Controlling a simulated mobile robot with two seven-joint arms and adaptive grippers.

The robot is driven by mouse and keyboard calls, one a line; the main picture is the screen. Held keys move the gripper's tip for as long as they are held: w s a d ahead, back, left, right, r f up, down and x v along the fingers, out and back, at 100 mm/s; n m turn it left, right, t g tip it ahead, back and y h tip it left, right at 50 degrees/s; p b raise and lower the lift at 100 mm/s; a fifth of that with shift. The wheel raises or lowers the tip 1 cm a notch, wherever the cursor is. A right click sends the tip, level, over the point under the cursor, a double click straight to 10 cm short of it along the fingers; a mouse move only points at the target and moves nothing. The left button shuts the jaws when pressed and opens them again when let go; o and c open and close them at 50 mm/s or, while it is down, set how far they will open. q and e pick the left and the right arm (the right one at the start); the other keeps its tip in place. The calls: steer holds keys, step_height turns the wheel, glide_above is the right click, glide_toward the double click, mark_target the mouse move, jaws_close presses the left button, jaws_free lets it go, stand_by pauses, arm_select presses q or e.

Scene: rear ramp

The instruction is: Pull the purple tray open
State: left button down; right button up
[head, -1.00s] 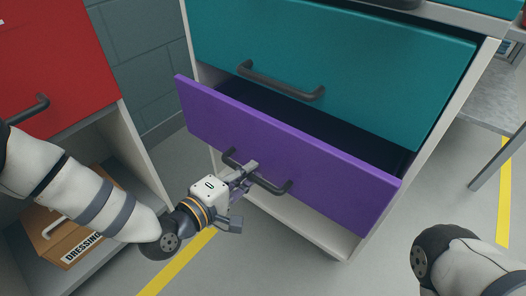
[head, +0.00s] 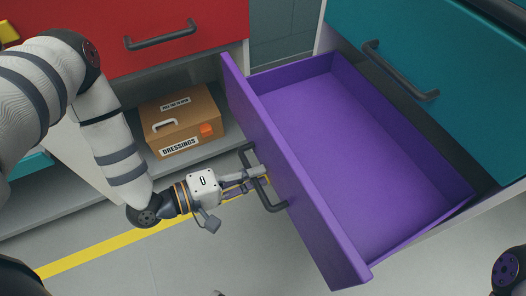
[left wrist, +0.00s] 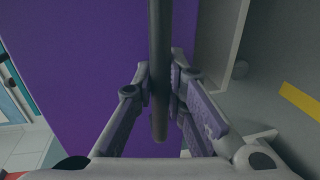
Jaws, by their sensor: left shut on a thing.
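The purple tray (head: 365,160) is a drawer pulled well out of the cabinet, and its inside is empty. Its dark bar handle (head: 270,200) is on the front panel, facing left in the head view. My left gripper (head: 258,176) is shut on this handle. In the left wrist view the handle (left wrist: 159,60) runs upright between the fingers of my left gripper (left wrist: 162,82), with the purple front panel (left wrist: 85,60) behind it. My right gripper is not seen; only a piece of my right arm shows at the right edge of the head view.
A teal drawer (head: 430,70) with a dark handle is shut above the tray. To the left stands a cabinet with a red drawer (head: 200,25) and a cardboard box (head: 180,120) marked "DRESSINGS" on its low shelf. Grey floor (head: 240,255) with a yellow line (head: 110,248) lies below.

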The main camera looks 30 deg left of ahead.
arm_select(q)
steer(key=c, duration=1.6)
jaws_free()
steer(key=v, duration=1.2)
